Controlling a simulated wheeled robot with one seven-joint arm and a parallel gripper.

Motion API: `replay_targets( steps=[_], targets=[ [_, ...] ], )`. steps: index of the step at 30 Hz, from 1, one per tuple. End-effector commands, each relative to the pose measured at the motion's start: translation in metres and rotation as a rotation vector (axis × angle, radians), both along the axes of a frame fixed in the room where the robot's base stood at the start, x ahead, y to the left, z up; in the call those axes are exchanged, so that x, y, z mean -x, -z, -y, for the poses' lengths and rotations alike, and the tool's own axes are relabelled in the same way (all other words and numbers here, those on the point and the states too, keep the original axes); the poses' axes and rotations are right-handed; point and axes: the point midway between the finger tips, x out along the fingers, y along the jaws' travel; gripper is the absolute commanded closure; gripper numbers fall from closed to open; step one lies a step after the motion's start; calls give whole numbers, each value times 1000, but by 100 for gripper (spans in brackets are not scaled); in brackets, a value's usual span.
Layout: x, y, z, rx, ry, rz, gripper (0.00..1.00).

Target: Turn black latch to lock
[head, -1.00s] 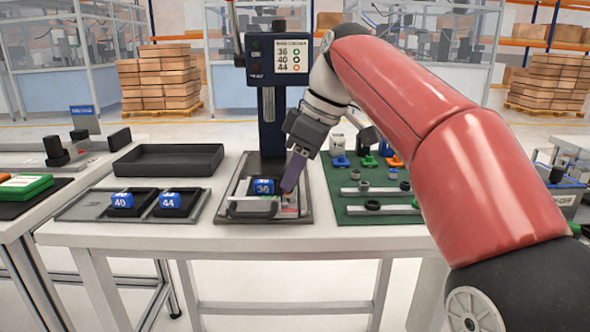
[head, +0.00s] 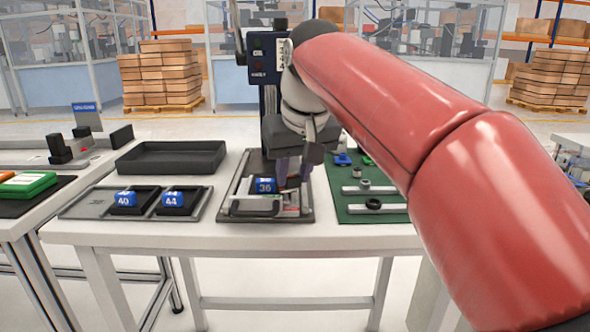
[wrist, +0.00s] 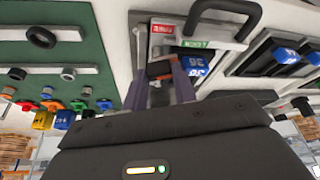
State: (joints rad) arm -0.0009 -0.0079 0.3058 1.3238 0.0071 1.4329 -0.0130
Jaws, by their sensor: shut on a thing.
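The black latch (wrist: 160,69) is between my two purple fingertips in the wrist view, beside the red label (wrist: 162,28) and the green label (wrist: 194,43) on the fixture. My gripper (wrist: 162,85) is shut on the latch. In the head view my gripper (head: 293,180) points down at the right side of the fixture (head: 229,212). The latch is hidden there behind the fingers. A blue block marked 36 (head: 265,185) sits in the fixture, just left of my fingers; it also shows in the wrist view (wrist: 194,63).
A black bar handle (wrist: 258,14) stands at the fixture's front. A dark column (head: 268,104) rises behind. A tray with blue blocks 40 (head: 125,198) and 44 (head: 173,198) lies left. A green mat (head: 352,212) with small parts lies right.

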Motion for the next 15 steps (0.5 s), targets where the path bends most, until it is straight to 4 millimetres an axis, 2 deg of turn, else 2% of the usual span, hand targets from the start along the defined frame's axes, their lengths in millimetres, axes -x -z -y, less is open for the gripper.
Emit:
replay_targets(
  steps=[9,15],
  targets=[
    [0,0,-3,-1,229,0,96],
    [1,0,-3,-1,317,-1,96]
  ],
)
